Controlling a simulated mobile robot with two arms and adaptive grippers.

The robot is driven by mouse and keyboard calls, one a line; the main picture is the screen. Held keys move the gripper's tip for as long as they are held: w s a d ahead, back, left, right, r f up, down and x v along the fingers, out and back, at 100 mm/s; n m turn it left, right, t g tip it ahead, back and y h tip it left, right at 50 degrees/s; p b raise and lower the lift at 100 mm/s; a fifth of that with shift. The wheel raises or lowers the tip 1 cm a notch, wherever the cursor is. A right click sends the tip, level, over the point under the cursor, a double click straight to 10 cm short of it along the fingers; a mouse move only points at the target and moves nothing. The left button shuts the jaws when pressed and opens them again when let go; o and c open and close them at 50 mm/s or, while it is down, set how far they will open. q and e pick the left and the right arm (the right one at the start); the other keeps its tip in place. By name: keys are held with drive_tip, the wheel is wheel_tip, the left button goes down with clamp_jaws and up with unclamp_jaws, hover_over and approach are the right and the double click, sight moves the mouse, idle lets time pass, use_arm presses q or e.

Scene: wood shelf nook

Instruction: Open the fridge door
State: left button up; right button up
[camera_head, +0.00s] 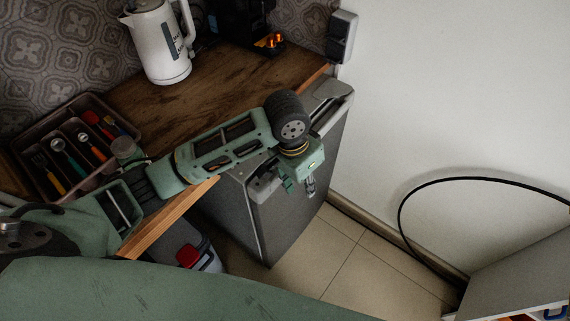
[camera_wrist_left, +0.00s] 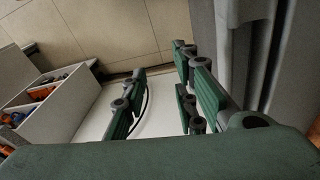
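The small grey fridge (camera_head: 297,212) stands under the right end of the wooden counter, and its door looks shut. My left arm reaches over the counter, and my left gripper (camera_head: 305,183) is at the upper part of the fridge door, covering part of its top edge. In the left wrist view the gripper (camera_wrist_left: 165,85) has its two fingers spread apart with nothing seen between them. The grey door side (camera_wrist_left: 235,45) is close beside the right finger; I cannot tell whether they touch. My right gripper is not in view.
A white kettle (camera_head: 160,45) and a cutlery tray (camera_head: 98,118) are on the counter (camera_head: 215,75). A white wall (camera_head: 440,90) rises right of the fridge. Tiled floor (camera_head: 345,262) is free in front. A black cable (camera_head: 402,212) curves by a white box-like unit (camera_head: 525,275).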

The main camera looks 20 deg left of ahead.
use_arm(q)
drive_tip(key=shift+n+g+y, duration=0.3)
drive_tip(key=shift+n+y, duration=0.6)
drive_tip(key=w+a+r, duration=0.1)
drive_tip(key=a, duration=0.1)
drive_tip(key=w+a+r, duration=0.3)
drive_tip(key=w+a, duration=0.1)
drive_tip(key=shift+w+a+r, duration=0.15)
drive_tip(key=shift+a+r, duration=0.05)
drive_tip(key=shift+r, duration=0.1)
wheel_tip(320, 180, down, 8)
drive_tip(key=shift+r+p, duration=0.25)
drive_tip(key=shift+p, duration=0.15)
drive_tip(key=shift+c, duration=0.4)
clamp_jaws()
